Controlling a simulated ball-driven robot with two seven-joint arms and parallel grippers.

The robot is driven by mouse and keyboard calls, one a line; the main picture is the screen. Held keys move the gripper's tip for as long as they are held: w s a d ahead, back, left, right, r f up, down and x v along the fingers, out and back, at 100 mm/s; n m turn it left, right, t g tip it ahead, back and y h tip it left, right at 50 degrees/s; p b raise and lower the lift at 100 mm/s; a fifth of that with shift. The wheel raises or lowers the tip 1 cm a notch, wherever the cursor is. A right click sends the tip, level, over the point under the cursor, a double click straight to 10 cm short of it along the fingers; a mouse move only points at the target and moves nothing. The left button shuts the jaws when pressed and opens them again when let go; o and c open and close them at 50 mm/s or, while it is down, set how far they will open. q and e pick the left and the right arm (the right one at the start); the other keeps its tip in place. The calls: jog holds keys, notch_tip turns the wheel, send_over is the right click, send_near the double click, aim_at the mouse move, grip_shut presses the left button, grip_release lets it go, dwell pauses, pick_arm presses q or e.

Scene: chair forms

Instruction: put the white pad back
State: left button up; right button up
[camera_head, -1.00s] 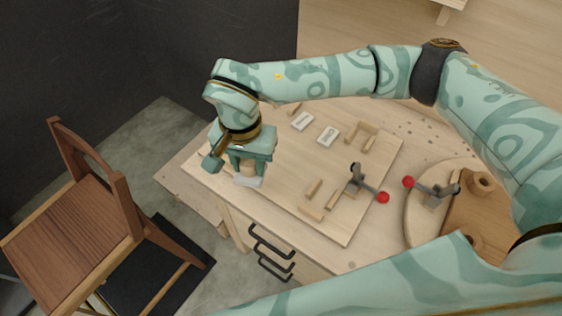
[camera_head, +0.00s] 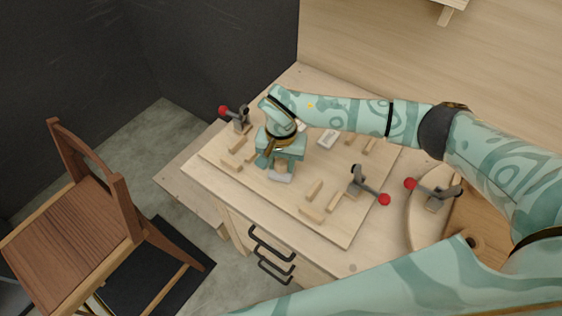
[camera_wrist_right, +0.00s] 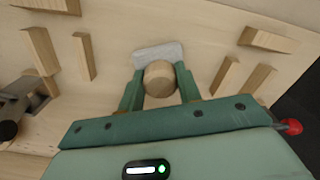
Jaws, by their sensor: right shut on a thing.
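The white pad (camera_head: 280,177) is a pale, flat block with a round wooden knob (camera_wrist_right: 160,78) on it. My right gripper (camera_head: 281,166) is over the wooden board (camera_head: 262,193), its two fingers on either side of the knob. In the right wrist view the gripper (camera_wrist_right: 160,88) is shut on the knob, and the white pad (camera_wrist_right: 158,53) shows beyond it, partly hidden by the knob. I cannot tell whether the pad touches the board or hangs just above it. My left gripper is not in view.
Wooden blocks (camera_head: 313,189) stand around the board. Toggle clamps with red tips stand at the left (camera_head: 238,120), front right (camera_head: 360,182) and on the round table (camera_head: 436,194). A pale plate (camera_head: 328,138) lies behind my gripper. A wooden chair (camera_head: 85,220) stands left.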

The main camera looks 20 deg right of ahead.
aim_at(281, 162)
jog(key=shift+f, duration=0.15)
jog(key=o, duration=0.9)
notch_tip(281, 162, up, 12)
jog(key=shift+r+p, duration=0.2)
jog(key=shift+p, duration=0.3)
